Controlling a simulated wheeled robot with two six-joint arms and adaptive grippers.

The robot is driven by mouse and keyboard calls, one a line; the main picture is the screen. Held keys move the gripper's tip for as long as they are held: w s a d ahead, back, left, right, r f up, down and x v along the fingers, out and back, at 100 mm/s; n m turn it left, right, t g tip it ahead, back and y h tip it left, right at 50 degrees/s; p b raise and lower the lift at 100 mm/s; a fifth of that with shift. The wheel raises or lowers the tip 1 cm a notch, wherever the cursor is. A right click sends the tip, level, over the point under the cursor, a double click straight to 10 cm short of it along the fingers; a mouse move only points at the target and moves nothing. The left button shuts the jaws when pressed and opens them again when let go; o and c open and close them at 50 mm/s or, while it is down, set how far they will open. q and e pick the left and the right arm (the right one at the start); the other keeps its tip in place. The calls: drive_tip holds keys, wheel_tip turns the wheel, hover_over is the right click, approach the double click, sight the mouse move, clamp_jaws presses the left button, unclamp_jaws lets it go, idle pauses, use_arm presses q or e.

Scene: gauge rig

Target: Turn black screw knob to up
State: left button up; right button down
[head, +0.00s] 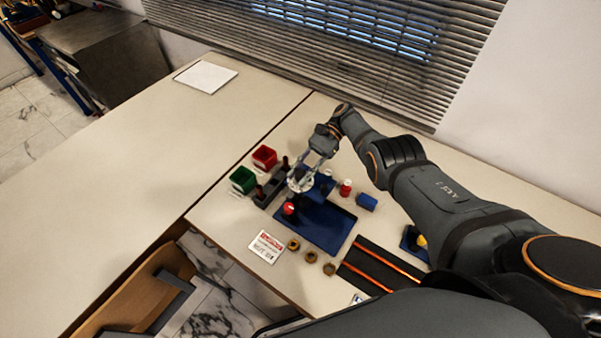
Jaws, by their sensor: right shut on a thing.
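The blue gauge rig (326,228) stands on the table in the middle of the head view. A pale round part (300,184) sits at its upper left, and a red knob (289,208) is just below that. My right gripper (302,178) reaches down from the upper right, with its fingertips at the pale round part. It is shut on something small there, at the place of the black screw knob. The knob itself is hidden by the fingers or too small to make out, so I cannot tell which way it points. My left gripper is not in view.
A red bin (264,157) and a green bin (243,180) stand left of the rig. A red-and-white bottle (346,187) and a blue block (366,202) are on its right. Several brass nuts (311,257), a label card (266,247) and a black mat (372,268) lie in front.

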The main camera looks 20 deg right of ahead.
drive_tip(key=c, duration=1)
unclamp_jaws()
